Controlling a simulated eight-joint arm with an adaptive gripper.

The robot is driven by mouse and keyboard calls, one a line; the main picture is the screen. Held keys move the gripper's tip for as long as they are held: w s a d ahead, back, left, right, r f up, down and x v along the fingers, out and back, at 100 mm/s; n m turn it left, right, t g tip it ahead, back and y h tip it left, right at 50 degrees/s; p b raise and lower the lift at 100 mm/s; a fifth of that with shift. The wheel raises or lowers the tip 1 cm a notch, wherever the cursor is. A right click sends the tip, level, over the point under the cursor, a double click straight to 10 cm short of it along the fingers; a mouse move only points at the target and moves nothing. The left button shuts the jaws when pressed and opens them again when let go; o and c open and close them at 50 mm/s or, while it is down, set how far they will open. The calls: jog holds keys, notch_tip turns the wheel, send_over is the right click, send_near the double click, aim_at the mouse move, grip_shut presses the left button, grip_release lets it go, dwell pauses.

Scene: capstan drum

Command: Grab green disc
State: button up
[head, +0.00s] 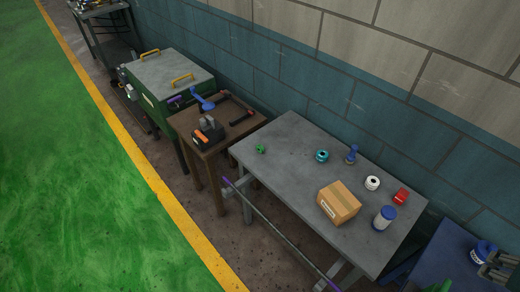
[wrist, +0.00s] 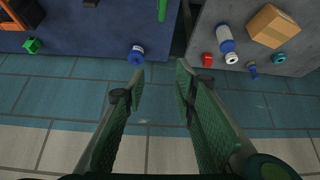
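A small bright green round piece (head: 260,149), the likeliest green disc, lies near the left end of the grey table (head: 290,140) in the head view. I cannot make out its exact shape. A teal ring (head: 321,155) lies farther right on the same table and also shows in the wrist view (wrist: 279,57). My gripper (wrist: 160,80) is open and empty in the wrist view, its two green-padded fingers apart with the wall showing between them. The bright green piece cannot be made out on the part of the grey table in the wrist view.
The grey table also holds a cardboard box (head: 339,203), a blue-capped jar (head: 384,217), a white roll (head: 372,183), a red item (head: 400,197) and a blue piece (head: 351,154). A blue table (wrist: 80,35) holds a green block (wrist: 32,45) and a blue-white roll (wrist: 137,53). The block wall runs behind.

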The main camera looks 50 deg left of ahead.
jog(key=w+a+r+n+g+y, duration=0.1)
jog(key=w+a+r+n, duration=0.15)
jog(key=w+a, duration=0.45)
jog(key=w+a+r+n+g, duration=0.1)
jog(key=w+a+n, duration=0.2)
jog(key=w+a, duration=0.5)
jog(key=w+a+f+n+g, duration=0.1)
jog(key=w+a+f+n, duration=0.1)
jog(key=a, duration=0.9)
jog(key=w+a+f+n+g, duration=0.1)
jog(key=w+a+n, duration=0.15)
jog(key=a, duration=0.95)
jog(key=n+g+h, duration=0.1)
jog(key=n+g, duration=0.2)
jog(key=n, duration=0.5)
send_over(261, 147)
jog(key=f, duration=2.5)
jog(key=shift+w+d+f+p, duration=0.15)
jog(key=shift+w+f+p, duration=0.1)
jog(key=shift+p, duration=0.1)
jog(key=shift+s+a+f, duration=0.2)
jog(key=shift+a+f, duration=0.05)
